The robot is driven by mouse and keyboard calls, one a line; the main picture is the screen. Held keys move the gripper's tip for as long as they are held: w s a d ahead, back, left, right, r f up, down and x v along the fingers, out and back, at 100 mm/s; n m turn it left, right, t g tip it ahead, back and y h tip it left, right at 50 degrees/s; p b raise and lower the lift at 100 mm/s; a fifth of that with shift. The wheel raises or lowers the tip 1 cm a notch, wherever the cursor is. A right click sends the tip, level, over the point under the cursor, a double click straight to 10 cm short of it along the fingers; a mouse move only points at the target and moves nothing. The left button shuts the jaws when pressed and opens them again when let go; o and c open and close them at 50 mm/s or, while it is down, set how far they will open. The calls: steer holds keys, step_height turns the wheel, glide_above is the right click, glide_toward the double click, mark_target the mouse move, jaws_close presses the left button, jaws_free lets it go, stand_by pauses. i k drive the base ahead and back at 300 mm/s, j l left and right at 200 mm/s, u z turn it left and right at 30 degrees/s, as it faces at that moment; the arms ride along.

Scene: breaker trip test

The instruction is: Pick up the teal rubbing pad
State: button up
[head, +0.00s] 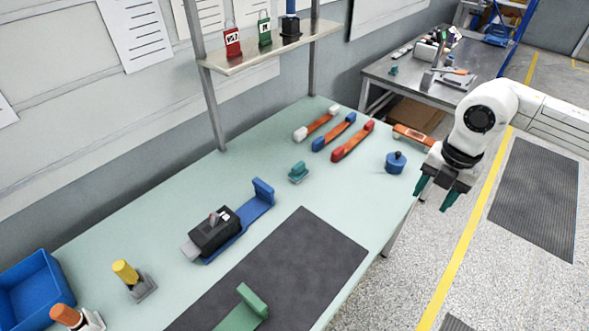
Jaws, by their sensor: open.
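The small teal rubbing pad (298,172) sits on the pale green bench top (180,296), near its middle, with a raised grip on top. My gripper (435,195) is open and empty, its dark green fingertips pointing down. It is off the bench's right edge, well to the right of the pad and apart from it. Nothing hides the pad.
A black breaker (214,231) on a blue holder is left of the pad. Orange, blue and red handled tools (352,140) lie behind. A blue round pot (396,162) stands between pad and gripper.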

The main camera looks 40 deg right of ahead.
mark_target(299, 172)
steer(key=i, duration=1.4)
